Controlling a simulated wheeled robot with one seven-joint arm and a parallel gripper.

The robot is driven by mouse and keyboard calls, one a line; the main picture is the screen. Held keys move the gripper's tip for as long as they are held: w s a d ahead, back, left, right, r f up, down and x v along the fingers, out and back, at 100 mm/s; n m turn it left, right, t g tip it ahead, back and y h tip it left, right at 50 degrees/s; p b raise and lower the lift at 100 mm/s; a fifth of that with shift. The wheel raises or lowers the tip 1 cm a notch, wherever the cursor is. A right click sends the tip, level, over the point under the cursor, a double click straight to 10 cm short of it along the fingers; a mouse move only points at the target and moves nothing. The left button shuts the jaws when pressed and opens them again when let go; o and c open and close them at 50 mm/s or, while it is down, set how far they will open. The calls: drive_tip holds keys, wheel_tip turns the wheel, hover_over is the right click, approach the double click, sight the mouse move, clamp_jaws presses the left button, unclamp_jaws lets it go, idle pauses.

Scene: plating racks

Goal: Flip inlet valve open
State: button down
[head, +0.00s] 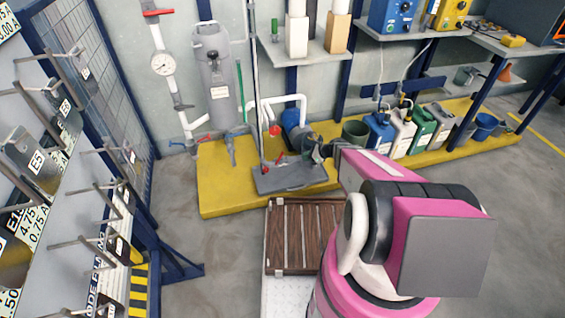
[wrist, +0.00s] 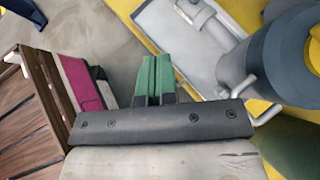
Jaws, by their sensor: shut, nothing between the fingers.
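Several lever valves sit on the pipework around the grey filter canister (head: 217,80); no readable label marks one as the inlet. A red-handled valve (head: 274,130) stands on the white pipe left of the blue pump (head: 292,124). Another red lever (head: 265,170) is low at the grey drip tray (head: 290,177), and a blue-handled valve (head: 231,150) is below the canister. My gripper (head: 314,152) is beside the pump, above the tray's right side. In the wrist view its green fingers (wrist: 152,78) are together and empty, near the grey tray and a dark blue-grey cylinder (wrist: 265,70).
A yellow platform (head: 225,198) carries the pipework, with jugs and buckets (head: 415,130) to the right. A brown slatted board (head: 290,240) lies in front. A labelled rack (head: 60,180) stands at left. Shelves (head: 310,50) overhang behind. Floor between rack and platform is clear.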

approach(278, 160)
drive_tip(key=w+a+f, duration=0.1)
drive_tip(key=a+f, duration=0.2)
drive_tip(key=f, duration=0.2)
drive_tip(key=shift+w+a+f, duration=0.1)
drive_tip(key=shift+w+a, duration=0.05)
drive_tip(key=shift+a, duration=0.25)
drive_tip(key=shift+w+a+f, duration=0.1)
drive_tip(key=shift+w+a, duration=0.05)
drive_tip(key=shift+a, duration=0.25)
drive_tip(key=shift+a+m+t, duration=0.4)
drive_tip(key=shift+m+t, duration=0.1)
drive_tip(key=shift+m, duration=0.1)
drive_tip(key=a+m+t+h, duration=0.1)
drive_tip(key=m+t, duration=0.1)
drive_tip(key=m, duration=0.1)
drive_tip(key=shift+a+h, duration=0.4)
drive_tip(key=a+m+t+h, duration=0.1)
drive_tip(key=w+m+t+h, duration=0.1)
drive_tip(key=m, duration=0.1)
drive_tip(key=a+m+h, duration=0.1)
drive_tip(key=shift+w+a+t, duration=0.3)
drive_tip(key=shift+t, duration=0.1)
drive_tip(key=shift+a, duration=0.1)
